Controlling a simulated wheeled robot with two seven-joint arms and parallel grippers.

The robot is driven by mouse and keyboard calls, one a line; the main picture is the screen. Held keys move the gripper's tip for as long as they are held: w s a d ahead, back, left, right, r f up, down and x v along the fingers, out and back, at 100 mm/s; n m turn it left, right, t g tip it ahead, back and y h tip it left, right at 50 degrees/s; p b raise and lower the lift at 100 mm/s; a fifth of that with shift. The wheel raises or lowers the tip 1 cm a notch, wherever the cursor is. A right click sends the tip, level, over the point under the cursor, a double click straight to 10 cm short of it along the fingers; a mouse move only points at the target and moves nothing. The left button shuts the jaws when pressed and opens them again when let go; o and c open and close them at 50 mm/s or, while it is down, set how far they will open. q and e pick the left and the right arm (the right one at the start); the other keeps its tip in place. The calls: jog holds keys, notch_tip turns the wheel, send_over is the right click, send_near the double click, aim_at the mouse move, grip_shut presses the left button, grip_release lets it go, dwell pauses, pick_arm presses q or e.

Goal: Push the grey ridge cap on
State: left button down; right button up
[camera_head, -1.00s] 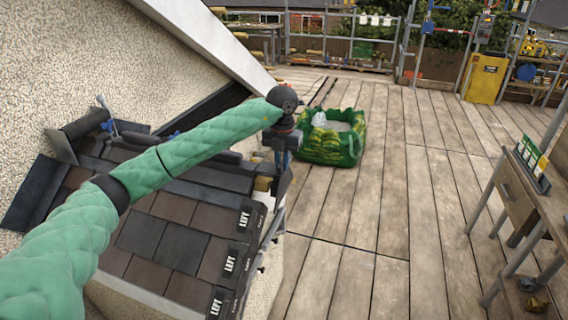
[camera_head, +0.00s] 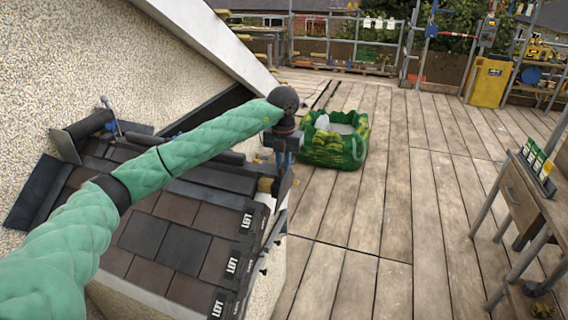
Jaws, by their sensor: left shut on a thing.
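A small tiled roof (camera_head: 180,247) with brown and dark grey tiles stands against the pebble-dashed wall at the left. Dark grey ridge pieces (camera_head: 222,179) run along its top, partly hidden by my green left arm. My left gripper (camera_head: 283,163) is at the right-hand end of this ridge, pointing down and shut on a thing. The held thing is mostly hidden behind the wrist and jaws; it seems to be the grey ridge cap, but I cannot tell how far it sits on the ridge. My right gripper is not in view.
A green bag (camera_head: 334,148) stands on the plank deck (camera_head: 385,220) behind the roof. A wooden workbench (camera_head: 525,205) is at the right. A yellow cabinet (camera_head: 488,82) and scaffold rails are at the back. The deck's middle is clear.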

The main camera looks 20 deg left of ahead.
aim_at(274, 169)
pick_arm(q)
jog(key=shift+a+b, duration=1.05)
jog(key=shift+a, duration=0.55)
dwell(1.9)
jog(key=c, duration=1.4)
grip_release()
jog(key=shift+o, duration=0.2)
jog(key=shift+r, duration=0.1)
jog(key=shift+r+p, duration=0.6)
jog(key=shift+r, duration=2.35)
